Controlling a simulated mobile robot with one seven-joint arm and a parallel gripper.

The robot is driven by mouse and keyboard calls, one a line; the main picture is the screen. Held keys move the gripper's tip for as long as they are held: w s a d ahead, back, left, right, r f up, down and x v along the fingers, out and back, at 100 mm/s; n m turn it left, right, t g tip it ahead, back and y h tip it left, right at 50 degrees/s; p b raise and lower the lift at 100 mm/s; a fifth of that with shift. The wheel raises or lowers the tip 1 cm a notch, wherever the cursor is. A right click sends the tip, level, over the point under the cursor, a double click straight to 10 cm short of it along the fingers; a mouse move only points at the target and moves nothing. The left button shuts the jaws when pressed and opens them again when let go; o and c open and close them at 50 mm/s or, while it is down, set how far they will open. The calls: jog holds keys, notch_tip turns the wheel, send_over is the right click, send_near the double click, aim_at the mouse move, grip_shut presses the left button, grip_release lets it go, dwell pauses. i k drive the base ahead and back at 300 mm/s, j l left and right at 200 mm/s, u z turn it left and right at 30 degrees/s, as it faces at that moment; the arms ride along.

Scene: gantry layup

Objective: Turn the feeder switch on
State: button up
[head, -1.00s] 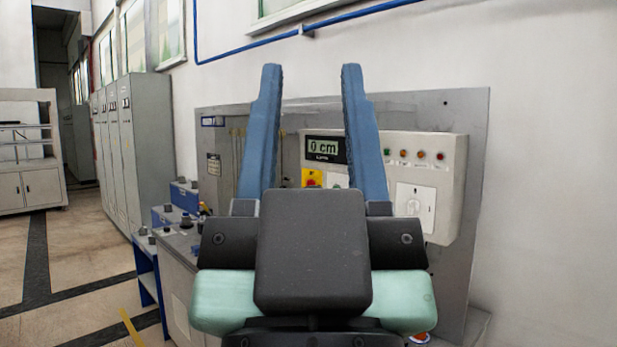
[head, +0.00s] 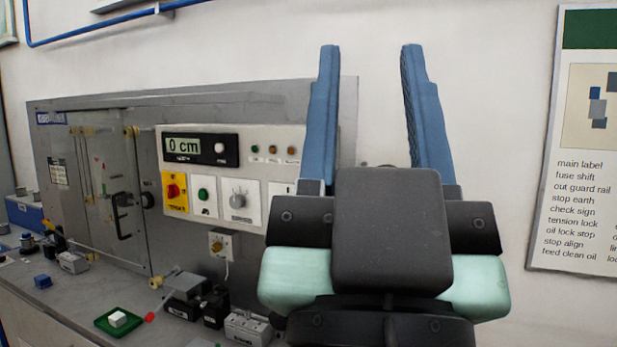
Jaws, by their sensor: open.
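My gripper (head: 371,50) is open and empty, its two blue fingers pointing up in front of the wall on the right. The control panel (head: 230,133) stands left of and behind it. The panel carries a red rotary switch (head: 173,191) on a yellow plate, a green button (head: 204,195), a grey knob (head: 239,198) and a white plate (head: 281,189) at its right, partly hidden by my gripper. I cannot read which of these is the feeder switch. The display (head: 184,146) reads 0 cm.
A small yellowish box (head: 222,244) hangs below the panel. A poster (head: 580,150) is on the right wall. The wall between is bare.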

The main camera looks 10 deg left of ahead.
aim_at(172, 191)
jog(key=i+j+z, duration=0.1)
jog(key=j, duration=0.3)
jog(key=i+j+z, duration=0.1)
jog(key=j, duration=0.35)
jog(key=i+j+z, duration=0.1)
jog(key=i+j, duration=0.15)
jog(key=j, duration=0.2)
jog(key=i+j+z, duration=0.1)
jog(key=j, duration=0.35)
jog(key=i+j+z, duration=0.1)
jog(key=j, duration=0.35)
jog(key=i+j, duration=0.1)
jog(key=j, duration=0.3)
jog(key=i+j, duration=0.1)
jog(key=j, duration=0.3)
jog(key=i+j, duration=0.1)
jog(key=j, duration=0.3)
jog(key=i+j, duration=0.1)
jog(key=j, duration=0.3)
